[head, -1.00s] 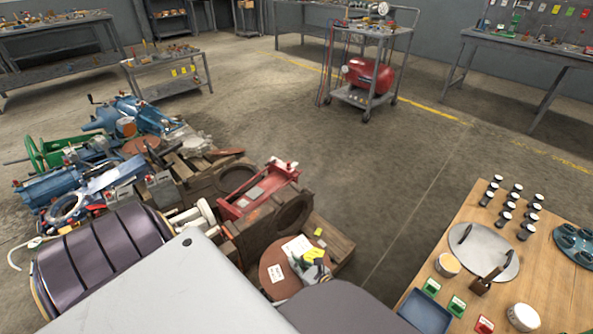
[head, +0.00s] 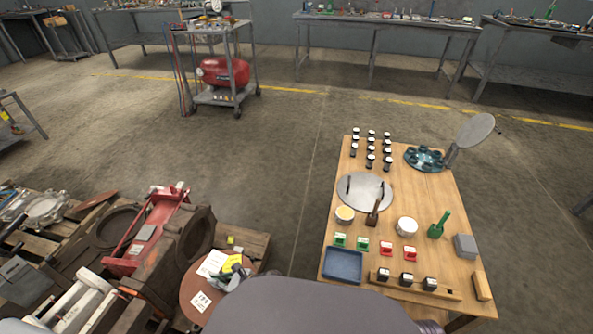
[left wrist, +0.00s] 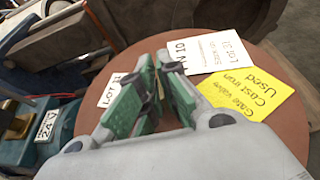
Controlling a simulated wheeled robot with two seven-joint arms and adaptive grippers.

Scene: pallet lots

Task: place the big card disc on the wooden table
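The big card disc (head: 190,287) is reddish brown with white and yellow labels. It lies at the front right of the pallet goods in the head view, partly hidden by my gripper. It also fills the middle of the left wrist view (left wrist: 285,125). My left gripper (head: 236,271) is over the disc near its rim. Its green-padded fingers (left wrist: 157,68) look partly open, with a narrow gap; contact with the disc is unclear. The wooden table (head: 447,205) stands to the right. My right gripper is not in view.
The table holds rows of black jars (head: 371,150), a grey oval plate (head: 352,184), a blue tray (head: 343,266), a teal round holder (head: 425,158) and a tilted grey disc (head: 476,130). A red machine part (head: 150,228) sits beside the disc. Floor between is clear.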

